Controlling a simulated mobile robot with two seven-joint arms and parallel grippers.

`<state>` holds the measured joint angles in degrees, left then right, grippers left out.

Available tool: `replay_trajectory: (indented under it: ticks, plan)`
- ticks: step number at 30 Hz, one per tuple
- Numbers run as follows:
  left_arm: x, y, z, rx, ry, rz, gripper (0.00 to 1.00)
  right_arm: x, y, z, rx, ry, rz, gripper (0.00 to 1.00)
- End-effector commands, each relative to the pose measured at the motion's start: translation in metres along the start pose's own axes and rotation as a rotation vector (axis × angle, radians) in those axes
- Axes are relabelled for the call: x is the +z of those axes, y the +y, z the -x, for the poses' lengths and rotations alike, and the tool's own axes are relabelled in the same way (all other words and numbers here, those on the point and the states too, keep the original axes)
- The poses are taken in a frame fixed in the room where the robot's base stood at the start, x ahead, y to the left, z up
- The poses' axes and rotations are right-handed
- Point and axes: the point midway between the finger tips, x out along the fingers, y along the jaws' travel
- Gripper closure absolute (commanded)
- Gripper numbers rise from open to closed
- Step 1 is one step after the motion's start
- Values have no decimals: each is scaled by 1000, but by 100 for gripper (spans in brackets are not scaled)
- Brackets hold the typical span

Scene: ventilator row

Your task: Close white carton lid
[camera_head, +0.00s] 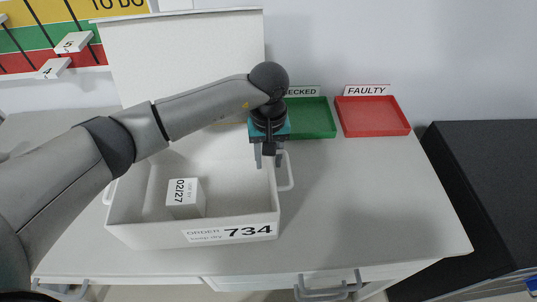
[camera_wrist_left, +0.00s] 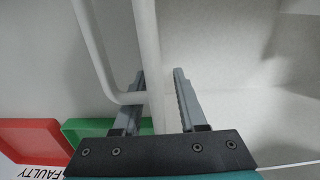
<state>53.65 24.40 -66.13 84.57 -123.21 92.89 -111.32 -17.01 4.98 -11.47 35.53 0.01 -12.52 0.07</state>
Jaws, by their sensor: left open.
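The white carton (camera_head: 150,232) stands on the table with its label "ORDER 734" facing front. Its white lid (camera_head: 185,60) stands open and upright at the back, partly hidden by my left arm. A small white box (camera_head: 186,198) marked 02/27 sits inside the carton. My left gripper (camera_head: 269,164) is open and points down at the carton's right wall, near the side handle (camera_head: 286,172). In the left wrist view the two fingers (camera_wrist_left: 158,75) appear on either side of the wall's edge; I cannot tell whether they touch it. My right gripper is not in view.
A green tray (camera_head: 318,131) and a red tray (camera_head: 373,118) labelled FAULTY lie behind and right of the carton. The right part of the table (camera_head: 370,200) is clear. A black cabinet (camera_head: 490,190) stands at the right. A coloured board (camera_head: 45,40) is at the back left.

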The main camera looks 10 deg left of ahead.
Motion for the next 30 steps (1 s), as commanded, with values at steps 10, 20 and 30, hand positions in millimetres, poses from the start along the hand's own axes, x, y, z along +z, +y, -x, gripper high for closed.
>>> replay_trajectory:
  ticks: [10,20,30]
  plan:
    - [0,0,0,0,0,0,90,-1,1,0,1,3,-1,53]
    - [0,0,1,0,1,1,100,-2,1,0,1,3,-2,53]
    - [0,0,1,0,1,1,100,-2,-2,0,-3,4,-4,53]
